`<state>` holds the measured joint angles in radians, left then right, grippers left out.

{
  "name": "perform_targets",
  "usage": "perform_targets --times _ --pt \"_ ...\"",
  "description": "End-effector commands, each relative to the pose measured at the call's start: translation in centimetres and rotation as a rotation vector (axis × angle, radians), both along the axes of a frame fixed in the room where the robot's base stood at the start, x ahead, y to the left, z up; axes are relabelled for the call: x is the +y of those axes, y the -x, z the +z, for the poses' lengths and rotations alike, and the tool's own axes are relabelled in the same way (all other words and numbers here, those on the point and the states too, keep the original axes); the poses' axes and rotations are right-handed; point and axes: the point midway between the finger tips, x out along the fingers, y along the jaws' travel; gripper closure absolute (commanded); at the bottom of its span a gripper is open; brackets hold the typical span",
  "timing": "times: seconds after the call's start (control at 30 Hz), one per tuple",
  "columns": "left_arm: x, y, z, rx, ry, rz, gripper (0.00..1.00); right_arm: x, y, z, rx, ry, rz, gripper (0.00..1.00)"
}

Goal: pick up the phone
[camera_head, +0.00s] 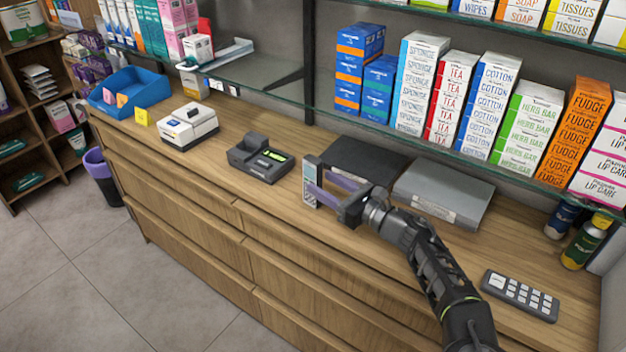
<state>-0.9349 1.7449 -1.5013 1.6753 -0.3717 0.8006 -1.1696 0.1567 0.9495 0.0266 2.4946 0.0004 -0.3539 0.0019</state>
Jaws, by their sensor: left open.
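A grey upright handset with a keypad, which looks like the phone (310,184), stands at the fingertips of my left gripper (326,184). The gripper is open, its two purple fingers pointing left toward the handset. I cannot tell whether the fingers touch it or how far it reaches between them. A dark desk device with a green screen (260,158) sits on the wooden counter to the left of the handset. My right gripper is not in view.
Behind the gripper lie a black flat box (362,160) and a grey flat box (443,190). A glass shelf with several product boxes (420,82) overhangs the counter's back. A keypad (520,295) lies at the right. A white machine (188,126) and blue tray (130,92) stand left.

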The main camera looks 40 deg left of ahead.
Motion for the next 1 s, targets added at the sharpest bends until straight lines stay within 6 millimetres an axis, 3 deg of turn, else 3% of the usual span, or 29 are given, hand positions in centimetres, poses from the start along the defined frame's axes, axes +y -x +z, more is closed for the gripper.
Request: perform_targets --times 0.2,0.8,1.0 --pt "2.6 -0.3 0.0 0.000 0.000 0.001 0.51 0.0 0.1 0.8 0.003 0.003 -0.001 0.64" --pt "2.7 -0.3 -0.1 -0.001 0.001 0.001 0.51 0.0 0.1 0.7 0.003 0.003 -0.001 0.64" --pt "2.7 -0.3 -0.1 -0.001 0.001 0.001 0.66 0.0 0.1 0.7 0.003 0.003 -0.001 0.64"
